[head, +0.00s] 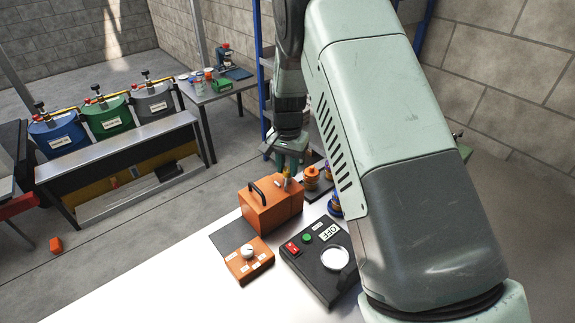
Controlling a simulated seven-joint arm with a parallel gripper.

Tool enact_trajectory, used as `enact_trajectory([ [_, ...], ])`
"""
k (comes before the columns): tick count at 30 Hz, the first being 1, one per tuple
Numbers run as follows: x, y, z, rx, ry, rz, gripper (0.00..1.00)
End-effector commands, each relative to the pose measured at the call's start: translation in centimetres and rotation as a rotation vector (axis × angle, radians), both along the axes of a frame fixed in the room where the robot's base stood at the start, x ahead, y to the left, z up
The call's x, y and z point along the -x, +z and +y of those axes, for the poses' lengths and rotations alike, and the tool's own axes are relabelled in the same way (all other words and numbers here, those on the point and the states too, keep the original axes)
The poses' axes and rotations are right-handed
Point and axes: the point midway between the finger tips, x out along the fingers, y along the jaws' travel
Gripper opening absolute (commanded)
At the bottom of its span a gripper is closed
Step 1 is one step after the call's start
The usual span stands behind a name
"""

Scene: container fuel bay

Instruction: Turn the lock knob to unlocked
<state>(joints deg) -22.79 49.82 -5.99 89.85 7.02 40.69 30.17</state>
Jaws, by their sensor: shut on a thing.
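The white lock knob (247,252) sits on a small orange panel (238,270) with small white labels, on the white table. Its pointer is too small to read. My gripper (287,168) is behind and to the right of the knob, well apart from it. It points down at the right rear corner of an orange container (268,212). It is shut on a small brass-coloured fitting (287,181) at the container's top. The fingertips are small and partly dark, so the exact grip is hard to see.
A black box (318,277) with a red switch, green button and round white dial stands right of the panel. Orange (312,178) and blue pieces stand behind it, partly hidden by my arm. The container has a black handle (257,189). Bare white table (185,280) lies front left.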

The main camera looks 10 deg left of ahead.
Motion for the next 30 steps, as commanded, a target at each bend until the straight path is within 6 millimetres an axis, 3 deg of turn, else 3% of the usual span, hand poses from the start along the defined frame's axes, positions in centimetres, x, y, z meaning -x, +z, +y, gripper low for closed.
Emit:
enact_trajectory([
  [18,-0.04,-0.01,-0.01,-0.001,0.564,-0.001,0.00],
  [30,-0.01,-0.02,0.04,-0.001,0.781,-0.001,0.00],
])
